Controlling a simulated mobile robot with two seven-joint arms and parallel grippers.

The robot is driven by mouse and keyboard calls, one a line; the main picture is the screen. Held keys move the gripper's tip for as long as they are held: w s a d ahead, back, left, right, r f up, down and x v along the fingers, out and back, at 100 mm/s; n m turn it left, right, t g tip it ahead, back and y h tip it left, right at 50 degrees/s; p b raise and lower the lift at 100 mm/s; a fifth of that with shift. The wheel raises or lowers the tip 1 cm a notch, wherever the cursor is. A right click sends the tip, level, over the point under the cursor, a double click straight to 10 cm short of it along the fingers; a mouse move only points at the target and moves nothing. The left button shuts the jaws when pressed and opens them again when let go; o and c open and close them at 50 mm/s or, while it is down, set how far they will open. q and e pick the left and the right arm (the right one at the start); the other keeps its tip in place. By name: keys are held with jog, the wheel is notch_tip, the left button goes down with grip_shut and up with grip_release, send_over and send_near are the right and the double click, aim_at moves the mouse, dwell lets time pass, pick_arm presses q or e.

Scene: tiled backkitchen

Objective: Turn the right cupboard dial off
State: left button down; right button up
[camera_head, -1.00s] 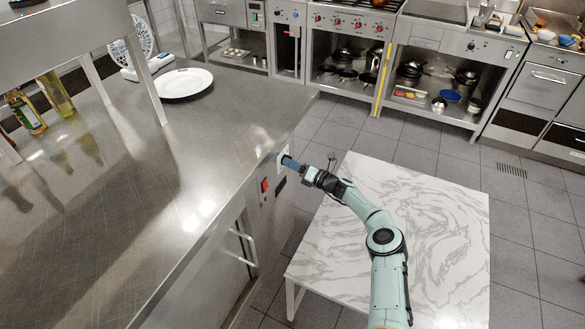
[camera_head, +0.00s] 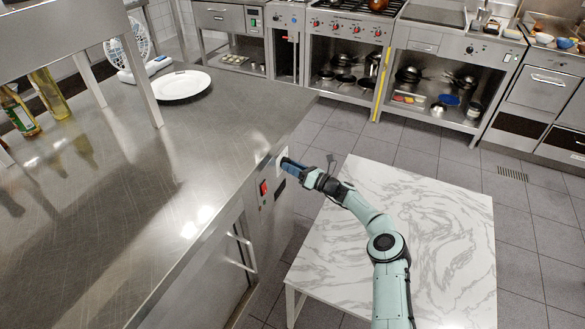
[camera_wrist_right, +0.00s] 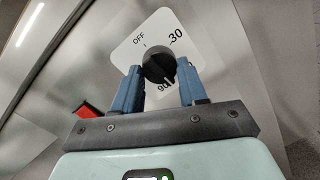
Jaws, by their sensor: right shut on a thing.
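The cupboard dial is a round black knob (camera_wrist_right: 157,66) on a white plate (camera_wrist_right: 124,52) marked OFF, 30 and 90. A pale mark on the knob's lower edge is near the 90. My right gripper (camera_wrist_right: 159,71) has its blue fingers on either side of the knob and is shut on it. In the head view, the right gripper (camera_head: 287,164) is at the cupboard's end face, just below the steel counter's edge, and hides most of the dial. My left gripper is in no view.
A red switch (camera_head: 264,187) sits just beside the dial on the cupboard, also in the wrist view (camera_wrist_right: 88,110). A white marble-topped table (camera_head: 430,220) stands under my right arm. A white plate (camera_head: 181,84) and bottles (camera_head: 20,112) stand on the steel counter (camera_head: 120,210).

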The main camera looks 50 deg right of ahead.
jog(key=o, duration=1)
jog(key=shift+o, duration=0.2)
jog(key=shift+s, duration=0.1)
jog(key=s+d+f+p, duration=0.1)
jog(key=s+d+p, duration=0.1)
jog(key=s, duration=1.1)
jog(key=shift+d, duration=0.1)
